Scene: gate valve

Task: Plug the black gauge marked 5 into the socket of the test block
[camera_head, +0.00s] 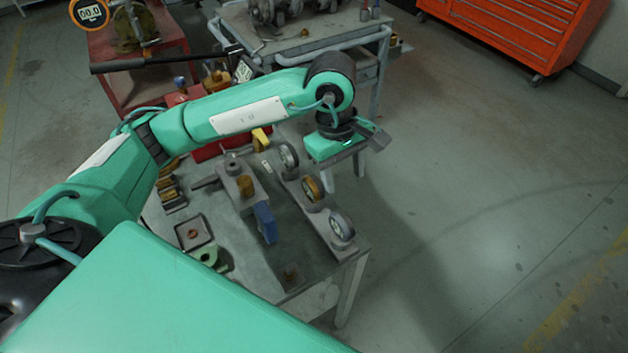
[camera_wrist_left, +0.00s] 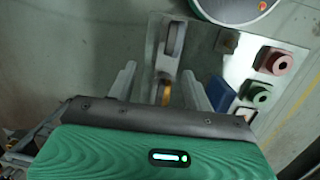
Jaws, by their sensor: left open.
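Three round gauges stand in a row on a grey rack at the table's right edge: a dark-rimmed far gauge (camera_head: 288,155), a brass-rimmed middle gauge (camera_head: 313,189) and a dark-rimmed near gauge (camera_head: 341,226). Their markings are too small to read, so I cannot tell which is marked 5. A grey block (camera_head: 233,165) with a brass part, left of the rack, looks like the test block; its socket is not clear. My left gripper (camera_head: 373,136) is open and empty, above and right of the far gauge. The wrist view shows the brass-rimmed gauge (camera_wrist_left: 165,93) beyond the fingers. My right gripper is out of view.
A blue block (camera_head: 265,222), a green ring-shaped part (camera_head: 210,256) and a square tray (camera_head: 193,232) lie on the table. A pinkish-red part (camera_wrist_left: 272,61) shows in the wrist view. A second table (camera_head: 310,42) stands behind. The floor right is clear.

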